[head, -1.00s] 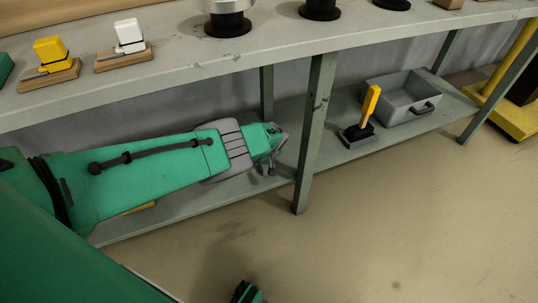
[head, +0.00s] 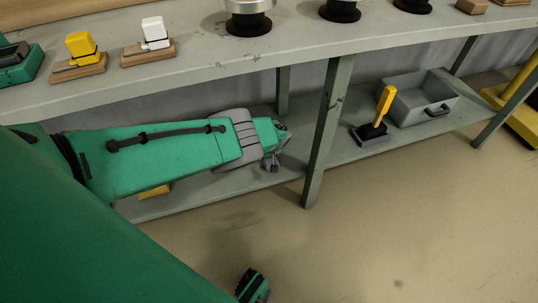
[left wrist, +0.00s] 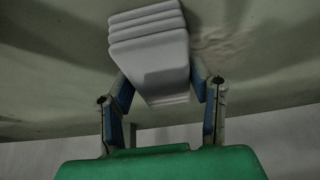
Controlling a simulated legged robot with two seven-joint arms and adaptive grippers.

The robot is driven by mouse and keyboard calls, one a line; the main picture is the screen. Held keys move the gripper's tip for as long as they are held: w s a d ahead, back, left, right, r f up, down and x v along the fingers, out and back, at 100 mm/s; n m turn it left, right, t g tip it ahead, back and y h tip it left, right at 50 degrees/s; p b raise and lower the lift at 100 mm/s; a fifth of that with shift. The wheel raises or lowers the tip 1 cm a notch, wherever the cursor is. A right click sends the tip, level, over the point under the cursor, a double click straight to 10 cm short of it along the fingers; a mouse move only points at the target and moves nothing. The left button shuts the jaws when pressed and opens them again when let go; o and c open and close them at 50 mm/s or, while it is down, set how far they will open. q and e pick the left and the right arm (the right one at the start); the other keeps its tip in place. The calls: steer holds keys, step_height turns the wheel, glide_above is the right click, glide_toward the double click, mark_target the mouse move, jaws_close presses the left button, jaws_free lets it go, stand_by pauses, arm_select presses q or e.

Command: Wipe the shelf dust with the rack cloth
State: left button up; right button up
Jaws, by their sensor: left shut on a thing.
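My left gripper (left wrist: 162,95) is shut on a light grey folded cloth (left wrist: 150,45) with layered ridges, seen in the left wrist view. The cloth lies against or just over a dull grey-green surface; contact cannot be told. A brownish smudge, perhaps dust, shows on that surface right of the cloth. In the head view my left gripper (head: 272,161) is low over the lower shelf (head: 225,196), left of the middle post. The cloth cannot be made out there.
The middle post (head: 327,130) stands right of my left gripper. Beyond it are a yellow-handled brush (head: 385,105) and a grey bin (head: 420,98). A yellow thing (head: 155,191) shows below my arm. The upper shelf (head: 205,67) hangs over it and holds several items.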

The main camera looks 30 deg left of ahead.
mark_target(243, 167)
arm_select(q)
steer(key=shift+s+a+r+p, duration=0.1)
steer(key=shift+s+a+p, duration=0.85)
steer(key=shift+s+p, duration=0.25)
steer(key=shift+s+a+p, duration=0.6)
steer(key=shift+s+a, duration=0.05)
steer(key=shift+s, duration=0.05)
steer(key=shift+s+a, duration=0.1)
steer(key=shift+s, duration=0.05)
steer(key=shift+s+a+p, duration=0.85)
steer(key=shift+s+p, duration=0.1)
steer(key=shift+s, duration=0.15)
steer(key=shift+s+a+p, duration=0.55)
steer(key=shift+s+a, duration=0.25)
steer(key=shift+s, duration=0.1)
